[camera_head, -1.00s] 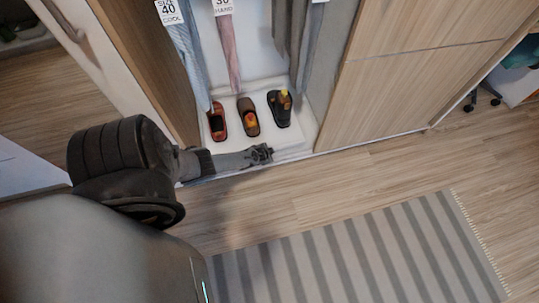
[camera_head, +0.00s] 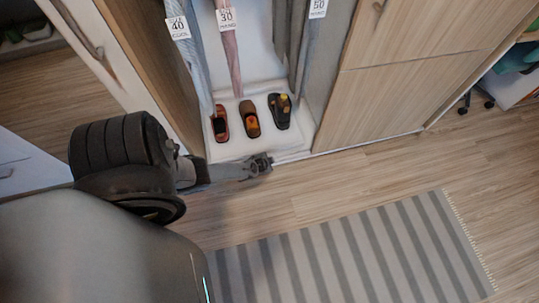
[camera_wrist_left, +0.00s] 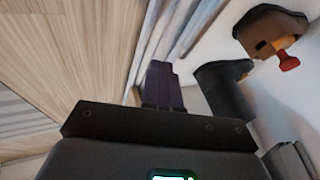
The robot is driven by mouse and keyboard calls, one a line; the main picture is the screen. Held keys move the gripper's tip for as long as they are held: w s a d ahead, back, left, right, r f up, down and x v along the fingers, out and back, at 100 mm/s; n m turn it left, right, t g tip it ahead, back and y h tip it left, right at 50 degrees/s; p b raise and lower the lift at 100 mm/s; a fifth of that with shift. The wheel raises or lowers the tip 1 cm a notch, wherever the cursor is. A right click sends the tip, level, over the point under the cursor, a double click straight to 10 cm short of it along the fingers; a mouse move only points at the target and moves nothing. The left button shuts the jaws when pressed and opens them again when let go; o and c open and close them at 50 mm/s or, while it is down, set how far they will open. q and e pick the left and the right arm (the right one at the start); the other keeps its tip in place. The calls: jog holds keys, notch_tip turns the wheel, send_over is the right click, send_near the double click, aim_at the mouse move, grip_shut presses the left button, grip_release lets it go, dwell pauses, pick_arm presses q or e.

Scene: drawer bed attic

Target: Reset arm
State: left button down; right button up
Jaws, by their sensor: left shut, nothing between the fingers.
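My left arm comes in from the left in the head view. Its gripper (camera_head: 262,163) is at the front edge of the open wardrobe's white floor (camera_head: 240,148), in front of the shoes. It is shut and empty. In the left wrist view, the dark gripper fingers (camera_wrist_left: 162,88) show close together with hanging clothes behind them. My right gripper is in neither view.
A red-brown shoe (camera_head: 220,123), a brown shoe (camera_head: 249,119) and a black shoe (camera_head: 280,111) stand in a row in the wardrobe. Clothes (camera_head: 230,60) hang above. A closed wooden door (camera_head: 380,95) is at right. A striped rug (camera_head: 350,250) lies on open floor.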

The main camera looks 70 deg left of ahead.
pick_arm(q)
jog(key=s+d+f+p+v, duration=0.1)
jog(key=s+p+v, duration=0.1)
jog(key=p+v, duration=0.95)
jog(key=w+d+r+h+p, duration=0.25)
jog(key=d+r, duration=0.45)
jog(key=r, duration=0.5)
jog(key=w+d+r+m+t+h+p, duration=0.1)
jog(key=w+d+r+p, duration=0.15)
jog(key=d+r, duration=0.7)
jog(key=w+d+r+h+p, duration=0.15)
jog(key=d+r+p, duration=0.3)
jog(key=r, duration=0.95)
jog(key=s+d+r+g+p, duration=0.1)
jog(key=r+p, duration=1.8)
jog(key=r, duration=0.7)
jog(key=s+d+r+m+g+p, duration=0.1)
jog(key=s+d+r+p, duration=0.1)
jog(key=r+p, duration=1.7)
notch_tip(320, 180, up, 8)
jog(key=shift+s+d+r, duration=0.1)
jog(key=shift+s+d, duration=0.1)
jog(key=shift+s, duration=0.05)
